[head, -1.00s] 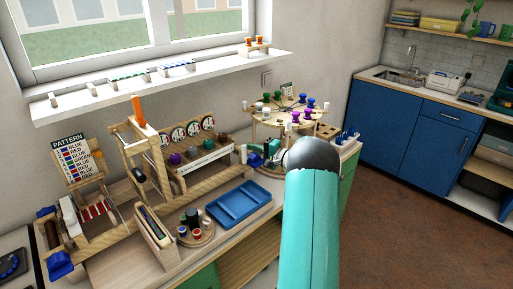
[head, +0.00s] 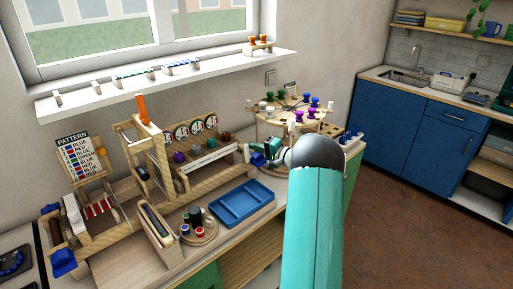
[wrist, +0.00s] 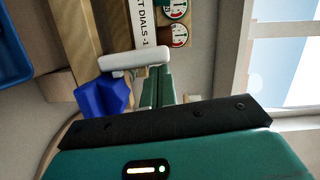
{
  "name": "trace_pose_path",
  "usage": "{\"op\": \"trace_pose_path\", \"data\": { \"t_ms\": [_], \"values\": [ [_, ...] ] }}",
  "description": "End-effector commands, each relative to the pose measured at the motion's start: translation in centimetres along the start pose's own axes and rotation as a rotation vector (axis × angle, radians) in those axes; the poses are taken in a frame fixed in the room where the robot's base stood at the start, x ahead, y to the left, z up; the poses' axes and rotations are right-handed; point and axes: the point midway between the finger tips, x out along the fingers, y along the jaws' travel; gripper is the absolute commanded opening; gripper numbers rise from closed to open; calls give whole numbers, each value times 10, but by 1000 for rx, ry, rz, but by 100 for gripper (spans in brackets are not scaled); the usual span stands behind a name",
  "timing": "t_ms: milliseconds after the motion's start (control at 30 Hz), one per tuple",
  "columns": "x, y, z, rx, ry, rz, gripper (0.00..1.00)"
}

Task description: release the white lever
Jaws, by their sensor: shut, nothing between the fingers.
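The white lever (wrist: 133,58) shows in the wrist view as a pale rounded bar close in front of my fingertips. My gripper (wrist: 156,84) has its green fingers together with nothing between them. The fingertips overlap the lever's right end in this view; I cannot tell whether they touch it. In the head view my gripper (head: 262,157) is low beside the right end of the wooden dial stand (head: 208,165), and what seems to be the white lever (head: 246,153) stands just left of it. My arm hides part of this area.
A blue block (wrist: 102,97) sits close beside the lever in the wrist view. A round peg table (head: 283,112) stands behind my gripper. A blue tray (head: 242,205) and a wooden loom-like frame (head: 150,165) are to the left.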

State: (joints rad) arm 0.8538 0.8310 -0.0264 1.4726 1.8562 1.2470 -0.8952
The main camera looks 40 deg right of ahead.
Motion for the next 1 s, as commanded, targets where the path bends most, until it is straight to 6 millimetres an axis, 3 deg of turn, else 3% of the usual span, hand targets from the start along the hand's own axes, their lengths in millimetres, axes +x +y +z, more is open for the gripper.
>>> {"op": "trace_pose_path", "data": {
  "t_ms": [267, 833, 1000],
  "values": [
    [3, -6, 11, -152, -1, 36, 0],
    [12, -6, 47, -663, -2, 166, 0],
    [11, -5, 45, -654, 0, 163, 0]
  ]
}}
